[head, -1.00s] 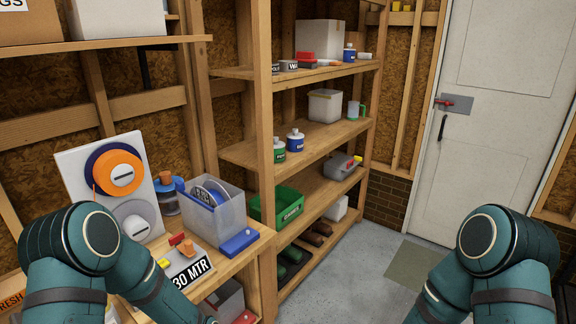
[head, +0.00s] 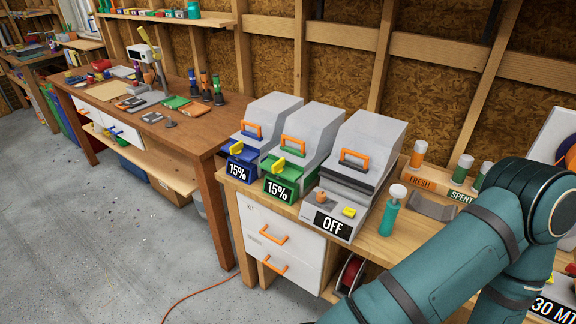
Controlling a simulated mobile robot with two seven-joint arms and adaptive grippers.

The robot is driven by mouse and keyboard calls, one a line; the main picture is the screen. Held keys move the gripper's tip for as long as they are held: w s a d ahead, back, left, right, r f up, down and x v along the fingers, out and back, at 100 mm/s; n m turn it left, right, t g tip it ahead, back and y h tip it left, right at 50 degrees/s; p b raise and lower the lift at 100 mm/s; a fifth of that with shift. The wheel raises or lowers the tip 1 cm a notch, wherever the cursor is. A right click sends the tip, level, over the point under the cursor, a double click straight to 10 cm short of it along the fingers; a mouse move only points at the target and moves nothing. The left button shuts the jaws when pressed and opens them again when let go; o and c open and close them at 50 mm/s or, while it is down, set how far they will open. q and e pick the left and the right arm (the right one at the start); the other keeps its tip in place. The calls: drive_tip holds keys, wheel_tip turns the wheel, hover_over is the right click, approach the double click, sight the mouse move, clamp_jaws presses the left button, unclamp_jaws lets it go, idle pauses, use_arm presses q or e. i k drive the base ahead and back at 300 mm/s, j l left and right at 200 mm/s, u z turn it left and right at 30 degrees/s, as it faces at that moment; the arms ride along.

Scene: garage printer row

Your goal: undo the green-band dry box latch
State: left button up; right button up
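The green-band dry box (head: 316,133) stands between two similar boxes on a wooden bench. It has a grey sloped lid, an orange handle (head: 294,147) and a green lower band with a "15%" label (head: 277,189). Its yellow latch (head: 279,165) is on the front left of the green band; I cannot tell whether it is fastened. The lid looks down. A teal arm of mine crosses the lower right, apart from this box in the picture. Neither gripper is in view.
A blue-band box (head: 271,115) stands close on the left and a grey box marked "OFF" (head: 371,145) on the right. A teal bottle with a white top (head: 390,214) stands beside the grey box. White drawers (head: 280,240) are below. Floor (head: 100,240) at left is mostly clear.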

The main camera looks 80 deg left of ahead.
sight(277, 167)
drive_tip(key=u, duration=2.8)
